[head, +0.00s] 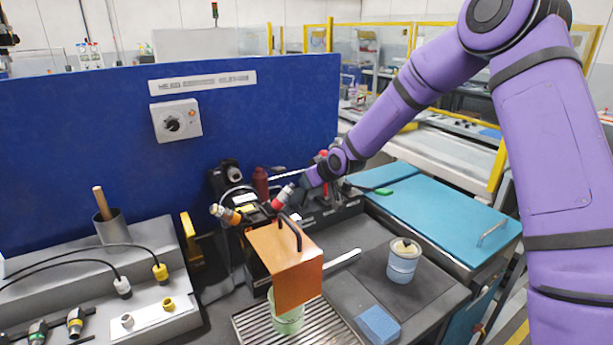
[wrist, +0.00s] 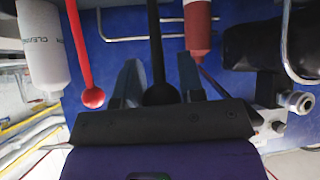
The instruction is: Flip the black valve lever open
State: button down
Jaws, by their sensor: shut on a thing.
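The black valve lever (wrist: 155,45) runs down from the top edge of the wrist view and ends in a black ball knob. My gripper (wrist: 160,80) has one finger on each side of the lever near the knob and is shut on it. In the head view my gripper (head: 311,178) reaches the equipment at the foot of the blue panel. The black lever cannot be made out clearly there. A red lever (wrist: 78,45) with a red ball knob is left of my gripper in the wrist view, apart from the fingers.
A red bottle (wrist: 200,30) and a white bottle (wrist: 43,45) flank the levers. Metal rods (wrist: 120,38) are close by. In the head view, an orange box-shaped cover (head: 288,265), a tin (head: 403,262) and a blue block (head: 378,325) are in front. The teal lid (head: 440,215) is mostly clear.

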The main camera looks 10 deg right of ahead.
jog(key=shift+s+d+f, duration=0.2)
jog(key=shift+s+f, duration=0.1)
jog(key=shift+s, duration=0.15)
jog(key=shift+s+d+f, duration=0.2)
jog(key=shift+s+f, duration=0.05)
jog(key=shift+s, duration=0.2)
jog(key=c, duration=0.8)
grip_release()
jog(key=shift+r, duration=0.1)
jog(key=v, duration=1)
jog(key=shift+s+d+r, duration=0.1)
jog(key=shift+s+r, duration=0.1)
jog(key=shift+s, duration=0.05)
